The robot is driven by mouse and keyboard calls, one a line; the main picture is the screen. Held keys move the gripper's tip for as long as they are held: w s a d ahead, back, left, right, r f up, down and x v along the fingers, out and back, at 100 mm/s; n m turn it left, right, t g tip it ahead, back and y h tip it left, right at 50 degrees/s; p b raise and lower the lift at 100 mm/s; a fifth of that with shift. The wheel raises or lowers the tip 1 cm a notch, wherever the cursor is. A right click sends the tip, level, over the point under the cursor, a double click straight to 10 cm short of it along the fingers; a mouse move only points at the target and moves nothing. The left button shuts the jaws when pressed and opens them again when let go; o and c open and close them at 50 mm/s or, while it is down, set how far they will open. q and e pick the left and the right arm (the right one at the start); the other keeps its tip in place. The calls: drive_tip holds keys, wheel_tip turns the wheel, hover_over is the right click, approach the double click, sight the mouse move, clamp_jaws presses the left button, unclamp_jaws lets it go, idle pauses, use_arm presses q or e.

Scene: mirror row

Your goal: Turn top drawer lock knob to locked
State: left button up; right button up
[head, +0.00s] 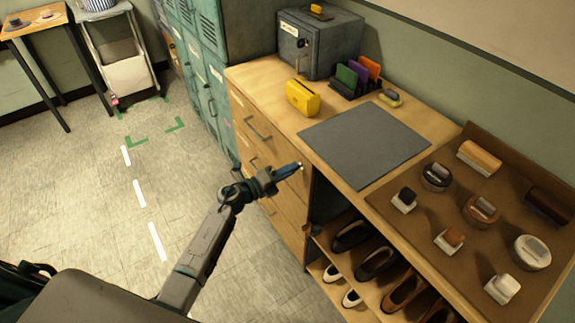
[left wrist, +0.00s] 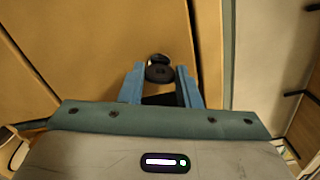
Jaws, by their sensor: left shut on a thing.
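The top drawer (head: 243,107) is in the wooden counter's front, with a bar handle. My left gripper (head: 297,168) is at the right part of the drawer fronts, near the counter's edge. In the left wrist view, the black round lock knob (left wrist: 158,71) stands between the blue fingers of my left gripper (left wrist: 160,80). The gripper is shut on the knob. The fingers hide part of the knob in the head view, and its turn mark cannot be made out. My right gripper is not in view.
A grey mat (head: 365,145), a yellow box (head: 302,98) and a grey safe (head: 320,45) are on the counter. A brown mat (head: 455,200) holds several brushes and tins. Shoes sit on shelves (head: 322,243) right of the drawers.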

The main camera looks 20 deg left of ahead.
use_arm(q)
drive_tip(key=n+p, duration=0.2)
drive_tip(key=shift+r+n, duration=0.1)
drive_tip(key=shift+n, duration=0.3)
drive_tip(key=shift+n+p, duration=0.4)
drive_tip(key=shift+n, duration=0.1)
drive_tip(key=o, duration=1)
drive_tip(key=shift+a+f, duration=0.1)
drive_tip(key=shift+f, duration=0.1)
drive_tip(key=b+v, duration=0.2)
drive_tip(key=v, duration=0.8)
drive_tip(key=shift+s+a, duration=0.2)
drive_tip(key=shift+s, duration=0.1)
